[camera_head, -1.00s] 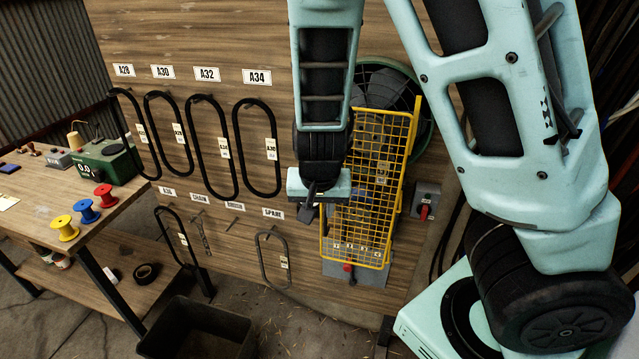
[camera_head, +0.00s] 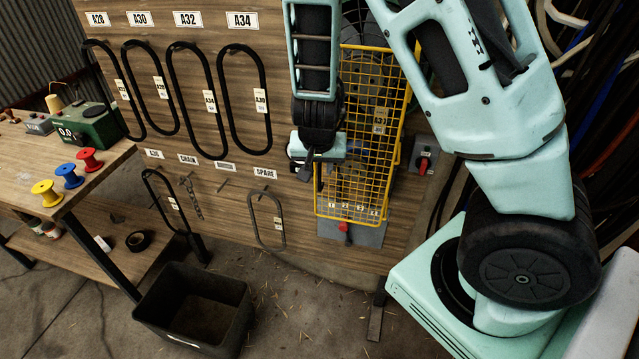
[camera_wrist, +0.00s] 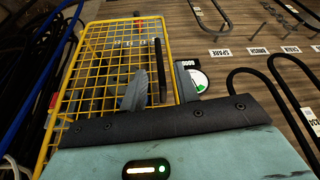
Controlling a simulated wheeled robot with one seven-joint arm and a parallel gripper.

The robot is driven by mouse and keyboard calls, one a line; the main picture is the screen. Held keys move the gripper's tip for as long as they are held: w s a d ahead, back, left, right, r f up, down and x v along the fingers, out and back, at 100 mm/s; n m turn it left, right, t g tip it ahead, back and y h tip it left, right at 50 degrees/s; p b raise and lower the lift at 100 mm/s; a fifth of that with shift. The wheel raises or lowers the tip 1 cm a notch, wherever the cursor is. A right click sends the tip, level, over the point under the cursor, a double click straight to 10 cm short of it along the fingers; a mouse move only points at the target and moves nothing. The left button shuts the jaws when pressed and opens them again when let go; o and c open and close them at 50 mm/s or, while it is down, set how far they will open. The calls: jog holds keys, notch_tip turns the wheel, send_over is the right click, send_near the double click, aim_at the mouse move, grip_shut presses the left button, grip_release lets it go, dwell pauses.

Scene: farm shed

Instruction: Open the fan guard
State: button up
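The fan guard (camera_head: 376,150), a yellow wire-mesh panel, hangs upright on the wooden board in front of the dark pulleys. It also fills the upper left of the wrist view (camera_wrist: 92,72). A black upright handle (camera_wrist: 160,68) stands at the guard's edge nearest the labels. My gripper (camera_head: 308,168) is at that edge of the guard. In the wrist view my gripper (camera_wrist: 160,90) is open, with one grey finger on each side of the handle and narrow gaps showing. Whether a finger touches the handle I cannot tell. My forearm hides the guard's upper left part.
A round gauge (camera_wrist: 198,81) sits beside the fingers. A red rotary switch (camera_head: 422,165) is right of the guard, and a red knob (camera_head: 344,227) is below it. Black belts (camera_head: 248,100) hang at the left. A black bin (camera_head: 190,308) stands on the floor by the workbench (camera_head: 95,195).

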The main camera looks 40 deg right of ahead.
aim_at(319, 174)
jog(key=shift+b+x, duration=0.65)
jog(key=shift+x, duration=2)
grip_shut()
